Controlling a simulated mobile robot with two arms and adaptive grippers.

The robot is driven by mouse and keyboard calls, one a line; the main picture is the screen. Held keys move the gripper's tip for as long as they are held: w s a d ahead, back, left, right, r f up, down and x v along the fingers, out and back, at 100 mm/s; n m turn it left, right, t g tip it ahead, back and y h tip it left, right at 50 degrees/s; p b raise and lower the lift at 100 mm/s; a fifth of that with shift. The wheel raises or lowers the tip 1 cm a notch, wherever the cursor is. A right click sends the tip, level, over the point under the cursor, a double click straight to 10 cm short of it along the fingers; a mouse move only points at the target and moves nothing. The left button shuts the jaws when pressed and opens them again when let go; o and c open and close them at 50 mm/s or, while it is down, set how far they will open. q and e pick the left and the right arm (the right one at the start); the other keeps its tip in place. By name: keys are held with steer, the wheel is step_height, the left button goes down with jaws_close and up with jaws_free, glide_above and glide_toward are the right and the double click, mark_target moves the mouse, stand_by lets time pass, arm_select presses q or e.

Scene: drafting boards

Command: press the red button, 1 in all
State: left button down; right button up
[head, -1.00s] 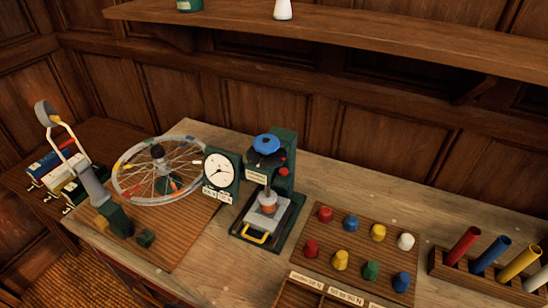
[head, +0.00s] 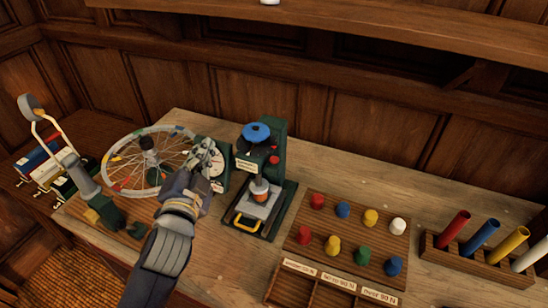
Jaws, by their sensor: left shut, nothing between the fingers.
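The red button (head: 273,160) is a small red knob on the right side of the green press (head: 277,140), below its blue handwheel (head: 257,132). My left gripper (head: 207,148) is shut and empty. It comes up from the bottom of the head view and is seen in front of the white dial gauge (head: 217,165), hiding part of it. In the picture the gripper is to the left of the button, apart from it. My right gripper is not in view.
A spoked wheel (head: 128,170) stands at the left. A board of several coloured pegs (head: 312,243) lies right of the press, with a labelled tray (head: 317,292) in front. A rack (head: 470,269) of coloured tubes stands at the far right.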

arm_select(q)
steer(key=s+d+r+m+g+h, duration=0.1)
steer(key=d+r+m+h, duration=0.8)
steer(key=m, duration=0.3)
steer(key=s+d+r+m+g+h, duration=0.1)
steer(key=d+r+m+h, duration=0.7)
steer(key=r+m, duration=0.4)
steer(key=s+d+f+m+g+h, duration=0.1)
steer(key=s+d+m+g+h, duration=0.15)
steer(key=m+g, duration=0.5)
steer(key=s+d+m+g+h, duration=0.1)
steer(key=d+m+g, duration=0.4)
steer(key=m, duration=0.4)
steer(key=w+a+f+m+g+y, duration=0.1)
steer(key=w+a+f+m+y, duration=0.4)
steer(key=a+f+m+y, duration=0.3)
steer(key=a+f+y, duration=0.1)
steer(key=y, duration=0.3)
steer(key=shift+w, duration=0.25)
steer(key=shift+d+f+m+g+y, duration=0.1)
steer(key=shift+f+m+g+y, duration=0.15)
